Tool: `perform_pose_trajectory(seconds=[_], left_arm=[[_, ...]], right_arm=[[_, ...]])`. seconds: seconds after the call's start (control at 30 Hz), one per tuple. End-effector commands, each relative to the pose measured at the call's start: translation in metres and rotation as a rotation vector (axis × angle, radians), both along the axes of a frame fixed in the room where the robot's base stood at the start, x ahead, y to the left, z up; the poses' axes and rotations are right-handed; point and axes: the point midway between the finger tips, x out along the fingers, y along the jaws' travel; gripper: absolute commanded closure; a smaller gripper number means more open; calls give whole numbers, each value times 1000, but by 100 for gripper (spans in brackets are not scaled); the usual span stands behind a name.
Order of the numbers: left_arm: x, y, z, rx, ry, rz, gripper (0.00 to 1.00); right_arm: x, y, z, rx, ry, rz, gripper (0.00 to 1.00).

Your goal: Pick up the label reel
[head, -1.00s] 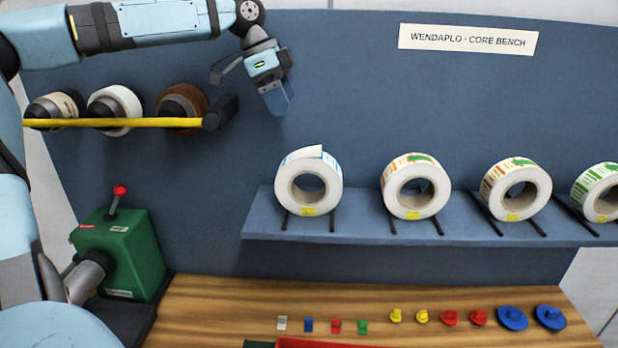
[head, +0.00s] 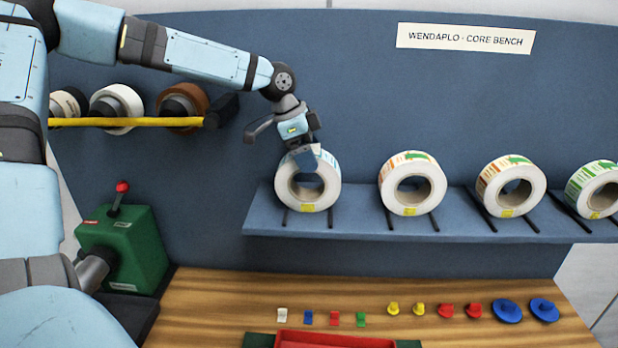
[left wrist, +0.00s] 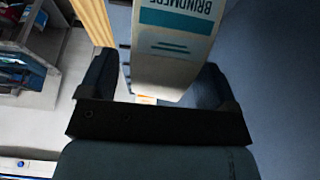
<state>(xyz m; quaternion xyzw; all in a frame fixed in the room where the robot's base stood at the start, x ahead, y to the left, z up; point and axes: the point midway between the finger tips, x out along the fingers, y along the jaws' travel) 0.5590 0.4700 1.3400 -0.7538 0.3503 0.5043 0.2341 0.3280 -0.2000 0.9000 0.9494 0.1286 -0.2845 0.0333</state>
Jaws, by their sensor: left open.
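Several white label reels stand upright on the shelf in pairs of black rails. The leftmost reel (head: 331,189) has blue print, a round open core and a yellow tag low on its face. My left gripper (head: 310,160) is at the top of this reel and hides part of its rim. In the left wrist view the open left gripper (left wrist: 158,78) has one finger on each side of the reel (left wrist: 172,72), whose teal label reads partly "BRINDMERE". I cannot tell whether the fingers touch it. My right gripper is not in view.
Other reels (head: 436,184), with orange or green print, stand along the blue shelf (head: 360,226). A yellow bar (head: 130,122) with rolls behind it is at left, above a green machine (head: 140,245) with a red-knobbed lever. Small coloured parts and a red tray (head: 335,341) are on the wooden bench (head: 220,300).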

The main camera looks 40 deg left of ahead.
Motion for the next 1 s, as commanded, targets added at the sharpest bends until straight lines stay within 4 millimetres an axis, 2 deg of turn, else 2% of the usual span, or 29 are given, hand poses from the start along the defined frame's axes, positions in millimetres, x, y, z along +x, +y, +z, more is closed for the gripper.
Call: perform_pose_trajectory(seconds=[0.23, 0.6, 1.0], left_arm=[[0, -1, -2, 0, 0, 0, 17], [0, 0, -2, 0, 0, 0, 100], [1, -1, 4, -1, -4, 0, 100]], right_arm=[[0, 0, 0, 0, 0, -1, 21], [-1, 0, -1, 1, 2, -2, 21], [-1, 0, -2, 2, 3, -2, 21]])
